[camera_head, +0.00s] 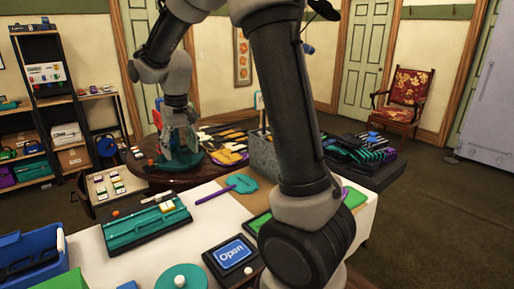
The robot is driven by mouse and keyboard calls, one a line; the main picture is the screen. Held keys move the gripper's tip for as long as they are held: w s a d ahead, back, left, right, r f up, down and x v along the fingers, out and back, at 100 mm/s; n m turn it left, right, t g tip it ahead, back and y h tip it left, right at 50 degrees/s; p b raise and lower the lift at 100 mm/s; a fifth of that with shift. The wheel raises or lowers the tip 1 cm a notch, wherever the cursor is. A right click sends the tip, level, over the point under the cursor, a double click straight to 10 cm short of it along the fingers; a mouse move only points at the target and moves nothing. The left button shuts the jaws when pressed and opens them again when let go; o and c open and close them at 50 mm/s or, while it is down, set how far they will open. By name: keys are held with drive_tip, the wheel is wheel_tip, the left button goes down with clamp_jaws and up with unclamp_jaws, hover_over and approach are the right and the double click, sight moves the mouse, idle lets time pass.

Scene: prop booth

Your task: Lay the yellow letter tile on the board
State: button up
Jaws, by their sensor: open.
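My gripper (180,148) hangs pointing down over the round dark wooden table, left of centre, with its jaws open. A teal piece lies right behind and under it, and I cannot tell whether they touch. A long teal and black board (140,228) lies on the white-topped table in front. A small pale, yellowish tile (167,206) sits at the board's right end. Its letter is too small to read, and I cannot tell for sure that it is the yellow letter tile. Several small white, green and yellowish tiles (108,184) lie on a pale surface at left.
A blue crate (32,246), a round teal lid (181,278) and an "Open" sign (233,252) stand near the front. Dark shelves (46,100) stand at left. My arm hides the table's right middle.

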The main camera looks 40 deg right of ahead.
drive_tip(key=s+d+r+t, duration=0.1)
drive_tip(key=s+d+r, duration=0.25)
drive_tip(key=s, duration=0.35)
drive_tip(key=s+d+r+t, duration=0.1)
drive_tip(key=s+d+r, duration=0.2)
drive_tip(key=s+r, duration=0.35)
drive_tip(key=s+d+f, duration=0.1)
drive_tip(key=s, duration=0.6)
drive_tip(key=s+d+f+t, duration=0.1)
drive_tip(key=s, duration=0.6)
drive_tip(key=shift+d+f, duration=0.25)
drive_tip(key=shift+d, duration=0.15)
